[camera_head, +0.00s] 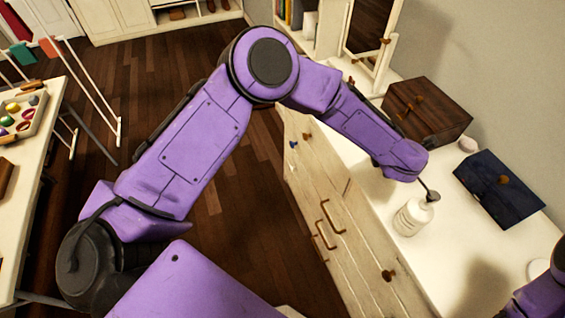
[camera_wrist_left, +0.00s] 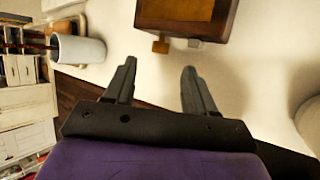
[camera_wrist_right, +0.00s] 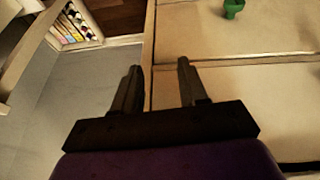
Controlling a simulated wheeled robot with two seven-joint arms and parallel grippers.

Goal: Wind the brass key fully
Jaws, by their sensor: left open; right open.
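A dark brown wooden box (camera_head: 440,112) stands on the white dresser top, with a small brass-coloured piece (camera_head: 416,98) on it. The left wrist view shows a brown wooden box (camera_wrist_left: 222,18) with a small brass-coloured piece (camera_wrist_left: 160,46) on its near side. I cannot tell if this piece is the key. My left gripper (camera_wrist_left: 158,66) is open and empty, with this piece just beyond its fingertips, apart from them. In the head view my left forearm hides most of that gripper. My right gripper (camera_wrist_right: 159,66) is open and empty, away from the box.
A dark blue box (camera_head: 498,188) and a mirror (camera_head: 372,35) are on the dresser (camera_head: 455,262). The left wrist view shows a pale cup (camera_wrist_left: 80,49). A green object (camera_wrist_right: 233,9) is in the right wrist view.

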